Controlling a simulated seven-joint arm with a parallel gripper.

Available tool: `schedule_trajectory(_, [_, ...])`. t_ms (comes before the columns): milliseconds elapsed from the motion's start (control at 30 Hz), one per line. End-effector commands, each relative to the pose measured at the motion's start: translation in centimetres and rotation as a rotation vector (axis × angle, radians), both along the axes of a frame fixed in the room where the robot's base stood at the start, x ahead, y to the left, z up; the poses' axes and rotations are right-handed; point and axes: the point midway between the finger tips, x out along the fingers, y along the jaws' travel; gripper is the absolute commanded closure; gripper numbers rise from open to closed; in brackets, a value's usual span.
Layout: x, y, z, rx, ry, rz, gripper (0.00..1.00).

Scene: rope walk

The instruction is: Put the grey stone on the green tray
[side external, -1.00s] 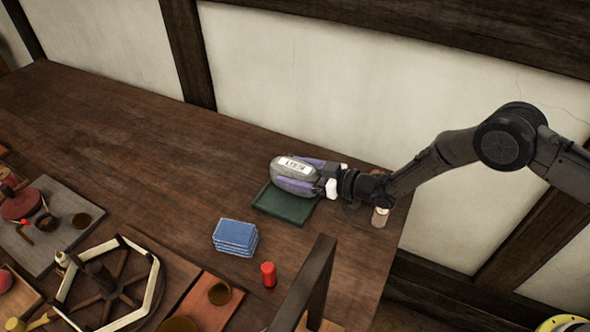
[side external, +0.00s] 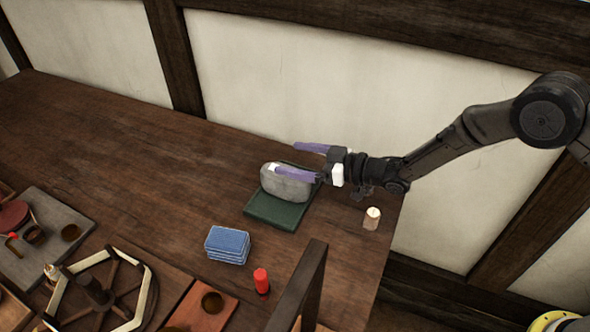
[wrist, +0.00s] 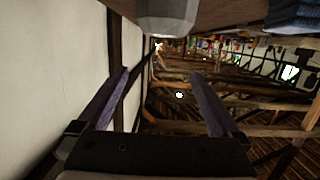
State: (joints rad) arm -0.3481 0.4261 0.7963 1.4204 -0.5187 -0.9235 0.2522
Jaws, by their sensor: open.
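The grey stone (side external: 286,186) lies on the back part of the green tray (side external: 272,211) in the side view. The tray's front part is bare. My gripper (side external: 288,159) is open, with its purple fingers spread. One finger crosses in front of the stone's upper right part, and the other is above and behind it. I cannot tell whether the near finger touches the stone. In the wrist view my gripper (wrist: 161,75) has nothing between its fingers, and a grey body that looks like the stone (wrist: 167,14) is at the top edge.
A candle (side external: 372,218) stands right of the tray. A stack of blue cloths (side external: 228,244) and a red cylinder (side external: 261,281) are in front, beside a dark wooden post (side external: 297,285). A wheel-like frame (side external: 97,290) and boards fill the front left. The table behind left is clear.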

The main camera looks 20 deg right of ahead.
Motion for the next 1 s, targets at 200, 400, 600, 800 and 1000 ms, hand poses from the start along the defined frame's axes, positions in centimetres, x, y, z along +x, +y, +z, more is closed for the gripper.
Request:
schedule_trajectory(200, [-0.1,0.0,0.8,-0.001,0.002,0.001,0.00])
schedule_trajectory(400, [0.1,-0.3,1.3,-0.007,0.002,-0.009,0.00])
schedule_trajectory(600, [0.9,-5.9,7.2,-0.107,0.039,-0.164,0.00])
schedule_trajectory(800, [-4.2,-16.9,15.0,-0.250,0.196,-0.426,0.00])
schedule_trajectory(1000, [-16.1,-25.5,18.7,-0.323,0.422,-0.620,0.00])
